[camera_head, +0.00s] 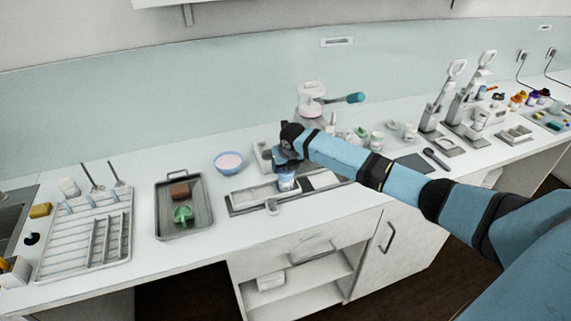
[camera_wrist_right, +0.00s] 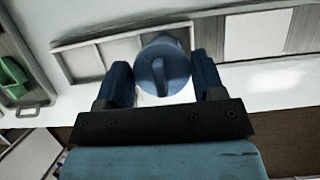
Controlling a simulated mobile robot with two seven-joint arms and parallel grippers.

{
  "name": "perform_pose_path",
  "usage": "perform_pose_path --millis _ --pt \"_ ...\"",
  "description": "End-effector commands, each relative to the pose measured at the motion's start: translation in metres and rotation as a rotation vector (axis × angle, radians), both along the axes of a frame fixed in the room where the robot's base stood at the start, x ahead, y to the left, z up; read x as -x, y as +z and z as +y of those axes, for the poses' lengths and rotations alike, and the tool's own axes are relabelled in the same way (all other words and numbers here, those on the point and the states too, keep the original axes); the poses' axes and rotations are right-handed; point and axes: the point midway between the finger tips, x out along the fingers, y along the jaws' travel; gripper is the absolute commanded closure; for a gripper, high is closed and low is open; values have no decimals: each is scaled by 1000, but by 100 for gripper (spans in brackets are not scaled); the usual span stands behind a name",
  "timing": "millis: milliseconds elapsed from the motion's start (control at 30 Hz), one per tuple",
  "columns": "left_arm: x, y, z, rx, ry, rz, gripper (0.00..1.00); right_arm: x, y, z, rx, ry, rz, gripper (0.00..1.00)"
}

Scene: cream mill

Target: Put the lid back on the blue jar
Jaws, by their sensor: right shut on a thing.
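My right gripper (camera_head: 287,165) reaches in from the right and points down over the blue jar (camera_head: 287,183), which stands upright at the grey tray. In the right wrist view, the two fingers of this gripper (camera_wrist_right: 163,82) are shut on the round blue lid (camera_wrist_right: 160,62), one on each side. The lid has a raised ridge across its top. The lid is at the top of the jar or just above it; the gripper hides the rim, so I cannot tell whether they touch. My left gripper is not in view.
A bowl with pink contents (camera_head: 229,162) stands left of the jar. A dark tray (camera_head: 161,215) with a green scoop (camera_head: 183,214) is further left, beside a white rack (camera_head: 85,235). A pink-filled mixer (camera_head: 312,98) stands behind. The counter's front edge is close.

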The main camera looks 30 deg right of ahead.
Motion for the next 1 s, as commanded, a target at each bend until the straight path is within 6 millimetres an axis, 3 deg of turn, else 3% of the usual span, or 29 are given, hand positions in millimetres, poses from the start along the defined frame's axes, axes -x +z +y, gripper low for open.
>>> perform_pose_path --millis 1000 --pt "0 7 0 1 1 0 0 0 -4 0 0 0 0 59"
